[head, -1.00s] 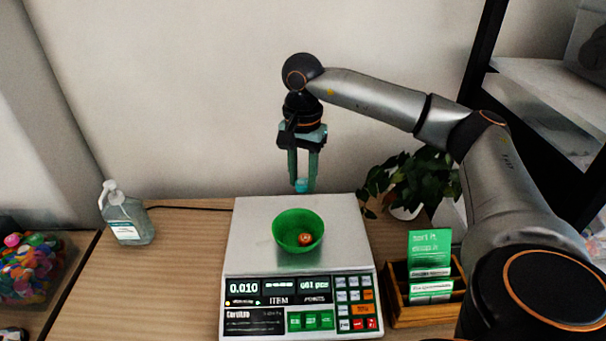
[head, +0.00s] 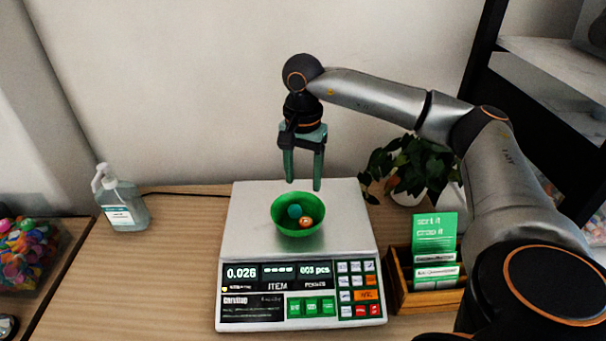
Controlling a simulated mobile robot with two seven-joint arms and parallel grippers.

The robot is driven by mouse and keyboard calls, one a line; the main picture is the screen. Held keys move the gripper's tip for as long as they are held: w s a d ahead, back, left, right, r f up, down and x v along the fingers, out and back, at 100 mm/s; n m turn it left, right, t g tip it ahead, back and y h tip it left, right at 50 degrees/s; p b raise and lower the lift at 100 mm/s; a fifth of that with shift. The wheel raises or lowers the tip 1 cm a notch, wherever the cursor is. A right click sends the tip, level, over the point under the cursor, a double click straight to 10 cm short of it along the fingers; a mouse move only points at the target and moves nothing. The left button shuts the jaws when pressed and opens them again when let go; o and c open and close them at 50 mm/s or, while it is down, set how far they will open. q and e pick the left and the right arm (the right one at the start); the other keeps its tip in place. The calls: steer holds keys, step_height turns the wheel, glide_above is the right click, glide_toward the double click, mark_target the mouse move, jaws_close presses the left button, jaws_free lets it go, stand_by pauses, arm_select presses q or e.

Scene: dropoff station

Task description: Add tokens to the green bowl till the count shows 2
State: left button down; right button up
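The green bowl (head: 285,226) stands upright on the steel pan of the counting scale (head: 245,230). In it lie a teal token (head: 294,212) and an orange token (head: 306,222), side by side. The scale's display (head: 277,272) shows 0.026 on the left. Its small piece count looks like 003 pcs, but the last digit is hard to read. My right gripper (head: 303,187) is open and empty above the back of the bowl, fingers pointing down. My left gripper is not in view.
A clear bin of mixed coloured tokens (head: 48,262) is at the far left. A sanitizer bottle (head: 126,212) stands left of the scale. A wooden card holder (head: 400,298) and a potted plant (head: 408,166) are on the right.

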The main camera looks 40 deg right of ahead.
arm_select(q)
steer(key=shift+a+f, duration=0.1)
arm_select(e)
steer(key=shift+o, duration=0.5)
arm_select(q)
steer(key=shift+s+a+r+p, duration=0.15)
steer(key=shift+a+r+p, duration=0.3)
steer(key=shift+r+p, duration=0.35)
arm_select(e)
step_height(320, 180, up, 12)
steer(key=shift+r, duration=0.25)
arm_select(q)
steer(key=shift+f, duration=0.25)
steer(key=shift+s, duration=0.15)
